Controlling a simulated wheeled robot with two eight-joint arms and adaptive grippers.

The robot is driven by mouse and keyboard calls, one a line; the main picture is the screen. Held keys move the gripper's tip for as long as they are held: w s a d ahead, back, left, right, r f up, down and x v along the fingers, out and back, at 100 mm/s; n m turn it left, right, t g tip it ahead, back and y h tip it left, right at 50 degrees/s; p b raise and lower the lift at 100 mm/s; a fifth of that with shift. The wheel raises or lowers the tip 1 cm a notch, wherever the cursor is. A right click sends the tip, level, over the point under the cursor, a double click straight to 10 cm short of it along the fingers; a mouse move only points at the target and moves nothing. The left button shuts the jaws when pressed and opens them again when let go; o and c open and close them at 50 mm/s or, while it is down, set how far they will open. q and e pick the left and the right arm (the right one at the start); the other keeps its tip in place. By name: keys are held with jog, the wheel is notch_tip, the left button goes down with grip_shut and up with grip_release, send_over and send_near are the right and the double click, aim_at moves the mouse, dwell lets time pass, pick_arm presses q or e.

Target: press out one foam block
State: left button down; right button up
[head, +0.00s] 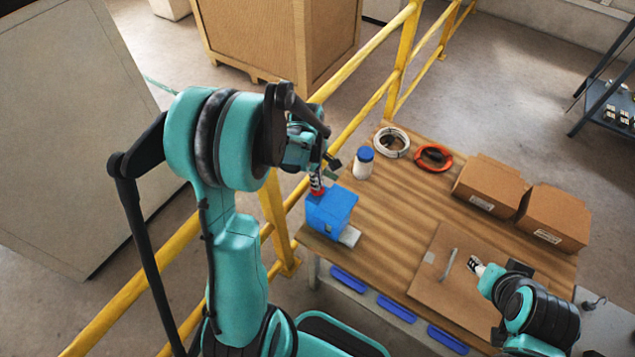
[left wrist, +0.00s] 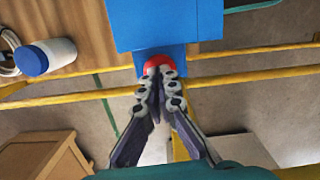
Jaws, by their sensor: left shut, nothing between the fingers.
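A blue box (head: 332,212) with a red button (head: 316,193) on top stands at the left front corner of the wooden table. My left gripper (head: 317,184) is shut and empty, pointing down at the button. In the left wrist view its fingertips (left wrist: 160,76) overlap the red button (left wrist: 158,62) against the blue box (left wrist: 165,22); I cannot tell how far the button is pressed. A small pale grey piece (head: 350,236) lies at the box's front right; I cannot tell whether it is a foam block. My right gripper (head: 475,265) is over the brown board; its opening is unclear.
Cardboard boxes (head: 490,187) stand at the right. A brown board (head: 425,285) lies in front. A yellow railing (head: 373,102) runs along the left.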

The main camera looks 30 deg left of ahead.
pick_arm(q)
jog(key=shift+p, duration=0.3)
jog(key=a, duration=0.1)
jog(key=a+r, duration=0.1)
jog(key=a, duration=0.1)
notch_tip(320, 180, up, 12)
jog(key=a, duration=0.1)
jog(key=shift+a, duration=0.15)
dwell(0.4)
jog(key=shift+f, duration=0.1)
dwell(1.1)
